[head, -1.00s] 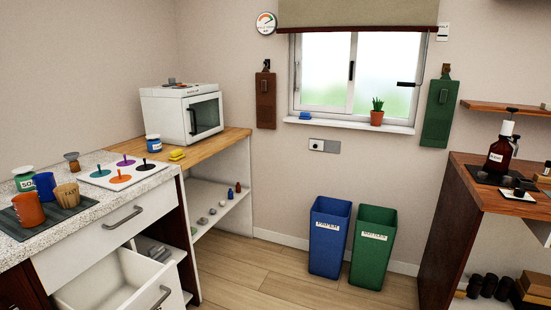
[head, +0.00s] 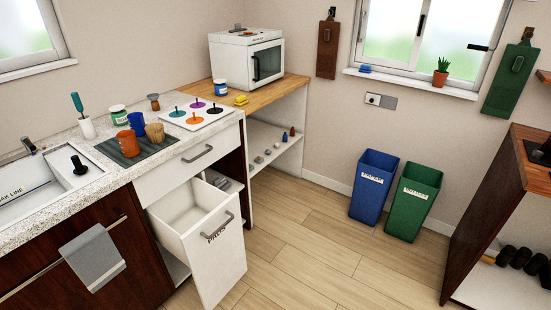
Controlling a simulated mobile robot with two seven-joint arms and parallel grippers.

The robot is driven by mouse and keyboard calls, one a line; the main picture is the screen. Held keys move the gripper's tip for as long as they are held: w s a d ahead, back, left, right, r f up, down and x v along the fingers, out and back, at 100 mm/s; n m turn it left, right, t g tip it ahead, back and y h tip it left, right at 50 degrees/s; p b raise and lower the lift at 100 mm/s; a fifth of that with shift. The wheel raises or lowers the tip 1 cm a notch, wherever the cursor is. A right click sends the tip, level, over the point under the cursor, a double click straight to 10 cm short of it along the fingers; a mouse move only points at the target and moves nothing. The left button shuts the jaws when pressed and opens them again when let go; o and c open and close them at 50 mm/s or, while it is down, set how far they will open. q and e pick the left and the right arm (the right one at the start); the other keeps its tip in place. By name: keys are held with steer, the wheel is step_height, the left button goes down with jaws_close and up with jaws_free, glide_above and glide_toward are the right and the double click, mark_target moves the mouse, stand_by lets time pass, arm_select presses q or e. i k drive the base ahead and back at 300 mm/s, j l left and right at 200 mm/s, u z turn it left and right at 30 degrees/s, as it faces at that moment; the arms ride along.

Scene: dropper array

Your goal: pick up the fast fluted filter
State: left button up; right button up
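A tan, fluted, cup-shaped filter (head: 155,133) stands on a dark ribbed mat (head: 118,153) on the left counter. Its lettering is too small to read now. An orange-brown cup (head: 128,143) stands on the same mat, to its left. A blue cup (head: 137,123) stands just behind these two. Neither of my grippers is in the head view.
A drawer (head: 200,230) below the counter stands open into the floor space. A sink (head: 50,190) is at the left, and a hob plate with coloured knobs (head: 212,119) is right of the mat. Blue (head: 372,190) and green (head: 412,205) bins stand by the wall. The middle floor is clear.

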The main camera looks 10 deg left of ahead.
mark_target(155, 132)
steer(key=u, duration=1.25)
steer(key=i+j+z, duration=0.25)
steer(key=i, duration=0.25)
steer(key=i+j+z, duration=0.25)
steer(key=i, duration=0.2)
steer(key=i+j+z, duration=0.25)
steer(key=i, duration=0.2)
